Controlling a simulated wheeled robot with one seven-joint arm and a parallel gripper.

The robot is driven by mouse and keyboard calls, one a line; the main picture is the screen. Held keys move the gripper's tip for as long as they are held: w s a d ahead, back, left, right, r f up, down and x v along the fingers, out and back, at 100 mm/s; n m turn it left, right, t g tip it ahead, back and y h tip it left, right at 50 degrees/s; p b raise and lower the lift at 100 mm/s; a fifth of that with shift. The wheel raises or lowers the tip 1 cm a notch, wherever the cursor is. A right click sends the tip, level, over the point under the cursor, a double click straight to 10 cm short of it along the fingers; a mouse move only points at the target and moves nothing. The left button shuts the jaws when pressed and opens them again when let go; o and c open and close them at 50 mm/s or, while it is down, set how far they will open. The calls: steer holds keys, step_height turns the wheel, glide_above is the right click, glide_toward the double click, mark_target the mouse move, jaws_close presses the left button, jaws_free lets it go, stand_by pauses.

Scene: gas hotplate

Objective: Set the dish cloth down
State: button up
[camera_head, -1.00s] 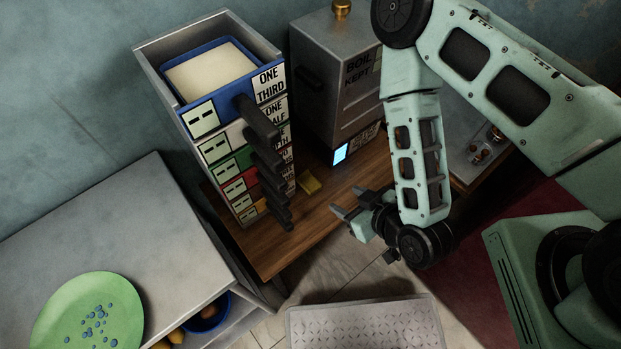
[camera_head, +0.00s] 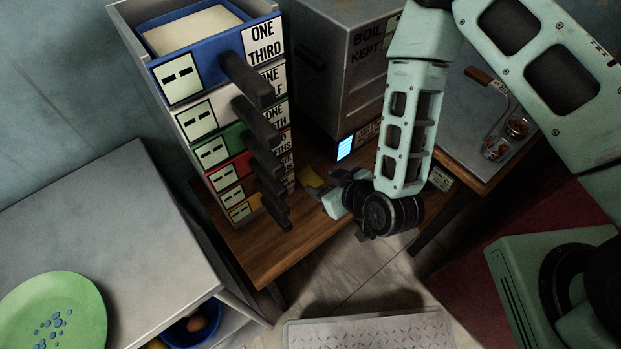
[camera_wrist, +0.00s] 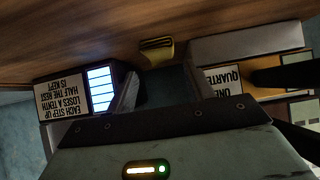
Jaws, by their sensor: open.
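A small yellow cloth-like thing (camera_head: 311,177), which I take for the dish cloth, lies on the wooden table (camera_head: 262,250) between the drawer stack and the grey box. My gripper (camera_head: 322,187) is beside it, at its right in the head view, with jaws open and apparently empty. In the wrist view, the yellow cloth (camera_wrist: 157,46) lies on the wood just beyond the gap between my open fingertips (camera_wrist: 160,80). The head view partly hides the cloth behind my gripper, and contact cannot be told.
A stack of labelled drawers (camera_head: 215,125) with protruding black handles (camera_head: 262,150) stands close left of my gripper. A grey box (camera_head: 345,70) with a lit panel (camera_head: 345,148) stands behind. A grey counter (camera_head: 110,225) with a green plate (camera_head: 55,315) is at left.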

mark_target(314, 179)
steer(key=x, duration=0.5)
steer(key=shift+d+f, duration=0.1)
steer(key=shift+f, duration=0.05)
steer(key=shift+s, duration=0.1)
steer(key=c, duration=0.8)
steer(key=shift+c, duration=0.2)
